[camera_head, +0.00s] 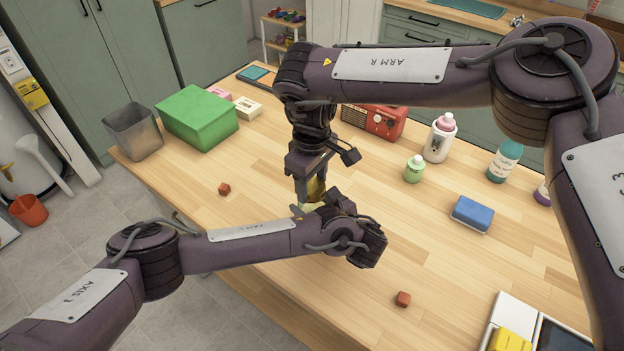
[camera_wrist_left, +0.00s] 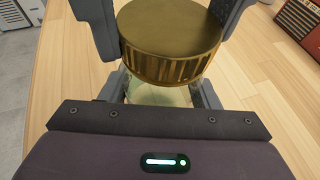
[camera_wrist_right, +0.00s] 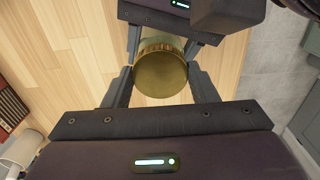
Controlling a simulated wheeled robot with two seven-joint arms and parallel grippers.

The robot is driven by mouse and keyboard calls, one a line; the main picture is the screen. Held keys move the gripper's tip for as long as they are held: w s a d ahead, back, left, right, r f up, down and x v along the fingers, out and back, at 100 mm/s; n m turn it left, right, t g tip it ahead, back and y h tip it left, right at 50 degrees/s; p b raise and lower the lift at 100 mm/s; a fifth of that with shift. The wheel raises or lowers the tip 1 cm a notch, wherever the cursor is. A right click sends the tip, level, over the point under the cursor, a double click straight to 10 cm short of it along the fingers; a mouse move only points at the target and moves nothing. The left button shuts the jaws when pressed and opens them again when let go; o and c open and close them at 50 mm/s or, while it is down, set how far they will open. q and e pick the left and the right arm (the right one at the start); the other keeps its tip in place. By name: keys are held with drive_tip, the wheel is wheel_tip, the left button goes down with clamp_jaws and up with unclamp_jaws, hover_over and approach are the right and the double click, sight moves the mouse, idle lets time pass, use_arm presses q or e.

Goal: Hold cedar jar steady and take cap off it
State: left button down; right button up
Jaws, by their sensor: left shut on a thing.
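The jar is pale and see-through with a brass-coloured cap (camera_head: 317,187); its glass body (camera_wrist_left: 160,96) shows only in part below the cap in the left wrist view. My left gripper (camera_head: 303,209) is shut on the jar body from the side, low under the cap. My right gripper (camera_head: 311,188) points down over the jar, with one finger on each side of the cap. The right wrist view shows the cap (camera_wrist_right: 160,76) between those fingers, very close to both; I cannot tell whether they press on it. The arms hide much of the jar in the head view.
A green box (camera_head: 197,117) and a grey bin (camera_head: 133,131) stand left. A red radio (camera_head: 375,121), bottles (camera_head: 440,138) and a blue sponge (camera_head: 472,213) are right.

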drive_tip(key=c, duration=0.4)
drive_tip(key=n, duration=0.4)
drive_tip(key=shift+n, duration=0.4)
drive_tip(key=n, duration=1.2)
drive_tip(key=shift+w+n, duration=0.1)
drive_tip(key=shift+n, duration=0.2)
drive_tip(key=n, duration=0.4)
drive_tip(key=shift+r, duration=0.1)
drive_tip(key=n, duration=0.4)
drive_tip(key=shift+n, duration=0.4)
drive_tip(key=n, duration=0.4)
drive_tip(key=shift+n, duration=0.3)
drive_tip(key=n, duration=0.5)
